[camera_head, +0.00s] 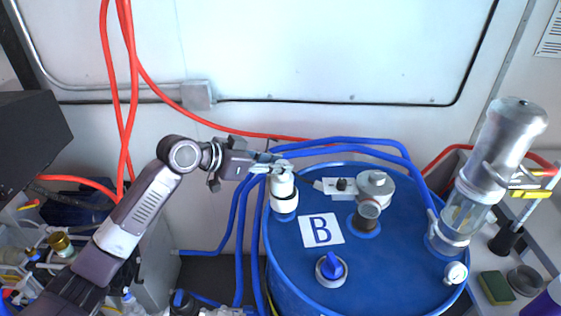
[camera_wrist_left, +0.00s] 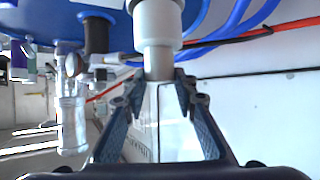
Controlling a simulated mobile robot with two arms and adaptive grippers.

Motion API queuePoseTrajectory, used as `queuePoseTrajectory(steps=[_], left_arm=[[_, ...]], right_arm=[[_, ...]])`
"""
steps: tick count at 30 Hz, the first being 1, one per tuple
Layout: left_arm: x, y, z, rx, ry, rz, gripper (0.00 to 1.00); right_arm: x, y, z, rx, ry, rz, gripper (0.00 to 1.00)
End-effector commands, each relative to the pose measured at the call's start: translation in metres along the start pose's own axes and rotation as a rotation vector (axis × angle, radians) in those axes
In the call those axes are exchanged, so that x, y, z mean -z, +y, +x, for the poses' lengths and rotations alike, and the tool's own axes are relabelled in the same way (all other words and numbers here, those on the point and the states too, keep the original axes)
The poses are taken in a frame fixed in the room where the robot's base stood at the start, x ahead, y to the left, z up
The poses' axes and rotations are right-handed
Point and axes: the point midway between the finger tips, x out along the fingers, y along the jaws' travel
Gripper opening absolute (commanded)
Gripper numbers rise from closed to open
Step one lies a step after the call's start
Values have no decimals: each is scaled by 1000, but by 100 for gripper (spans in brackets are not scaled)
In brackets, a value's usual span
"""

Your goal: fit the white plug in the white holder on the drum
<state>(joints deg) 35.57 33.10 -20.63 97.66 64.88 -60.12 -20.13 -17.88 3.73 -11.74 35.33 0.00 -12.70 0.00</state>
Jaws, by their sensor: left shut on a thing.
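The blue drum (camera_head: 400,250) stands at the right of the head view with a label "B" on its top. The white holder (camera_head: 284,199) is an upright white cylinder at the drum's left rear edge. My left gripper (camera_head: 280,163) is shut on the white plug (camera_head: 283,174), right over the holder. In the left wrist view, which looks upside down, the plug (camera_wrist_left: 158,62) sits between the fingertips (camera_wrist_left: 158,84) and lines up with the wider holder (camera_wrist_left: 158,22). Plug and holder appear to meet; how deep the plug sits is hidden. My right gripper is not in view.
A metal and glass cylinder (camera_head: 491,150) rises at the drum's right. A blue valve knob (camera_head: 331,268), a dark-topped port (camera_head: 367,214) and a grey cap (camera_head: 375,187) stand on the drum. Blue hoses (camera_head: 345,143) pass close behind the holder.

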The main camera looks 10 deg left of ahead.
Motion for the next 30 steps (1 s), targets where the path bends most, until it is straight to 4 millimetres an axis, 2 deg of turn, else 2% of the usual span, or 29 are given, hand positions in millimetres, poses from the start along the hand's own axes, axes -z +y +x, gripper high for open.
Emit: queuePoseTrajectory(steps=[2, 6, 10, 14, 22, 30], left_arm=[[-12, 0, 7, -1, 1, -1, 0], [-24, 0, 13, 0, 2, -1, 0], [-30, 0, 17, 0, 2, -1, 0], [-31, 0, 17, 1, 2, 0, 0], [-30, 0, 17, 0, 2, 0, 0], [-30, 0, 17, 0, 2, 0, 0]], right_arm=[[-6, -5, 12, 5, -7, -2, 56], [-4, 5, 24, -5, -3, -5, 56], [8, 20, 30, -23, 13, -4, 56], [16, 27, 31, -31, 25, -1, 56], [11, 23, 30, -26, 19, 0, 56], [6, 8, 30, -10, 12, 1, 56]])
